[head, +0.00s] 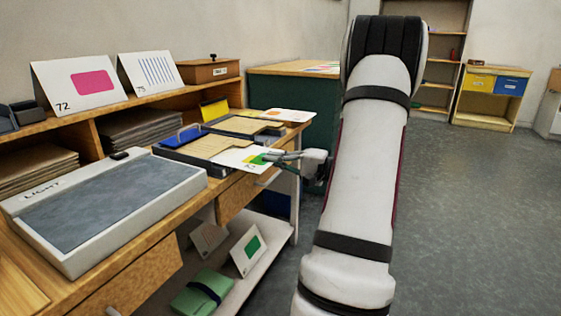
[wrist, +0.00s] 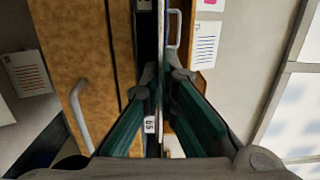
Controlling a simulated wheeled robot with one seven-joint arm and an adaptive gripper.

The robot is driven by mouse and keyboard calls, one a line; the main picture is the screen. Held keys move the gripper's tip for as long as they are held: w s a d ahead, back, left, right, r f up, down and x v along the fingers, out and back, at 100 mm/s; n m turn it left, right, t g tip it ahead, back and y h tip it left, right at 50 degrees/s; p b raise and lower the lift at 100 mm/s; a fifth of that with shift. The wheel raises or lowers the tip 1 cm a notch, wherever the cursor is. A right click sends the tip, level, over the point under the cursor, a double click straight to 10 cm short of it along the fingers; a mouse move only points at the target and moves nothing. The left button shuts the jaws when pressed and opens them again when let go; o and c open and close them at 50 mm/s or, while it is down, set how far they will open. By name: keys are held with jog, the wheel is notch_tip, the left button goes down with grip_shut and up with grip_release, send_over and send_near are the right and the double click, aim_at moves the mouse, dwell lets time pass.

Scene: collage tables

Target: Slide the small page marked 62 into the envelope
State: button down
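In the wrist view the page (wrist: 161,62) is a thin edge-on strip between the two fingers (wrist: 163,82). In the head view the page overlaps the front right of a tan envelope-like piece (head: 190,146) with a blue clip board behind it. I cannot tell whether they touch. A second tan piece (head: 240,125) lies behind, in a dark holder with a yellow flap. Which one is the envelope is unclear.
A light box (head: 105,200) fills the bench's near part. Cards marked 72 (head: 78,86) and 75 (head: 150,76) stand on the shelf above. Another page (head: 289,115) lies at the bench's far end. A lower shelf holds a green folder (head: 202,290). The floor to the right is clear.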

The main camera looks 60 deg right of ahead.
aim_at(238, 151)
jog(key=shift+w+a+b, duration=0.15)
jog(key=shift+w+b, duration=0.25)
jog(key=shift+w, duration=1.55)
jog(key=shift+w+a+b, duration=0.2)
jog(key=shift+w+b, duration=0.2)
jog(key=shift+w, duration=1.6)
jog(key=shift+w+a+b, duration=0.15)
jog(key=shift+w+b, duration=0.25)
jog(key=shift+w, duration=1.55)
jog(key=c, duration=1.7)
grip_release()
jog(key=shift+f, duration=0.1)
jog(key=shift+s+d, duration=0.1)
jog(key=shift+s, duration=0.15)
jog(key=s, duration=0.3)
jog(key=s+d, duration=0.1)
jog(key=s, duration=0.3)
jog(key=s+d, duration=0.1)
jog(key=s, duration=0.3)
jog(key=shift+s, duration=0.15)
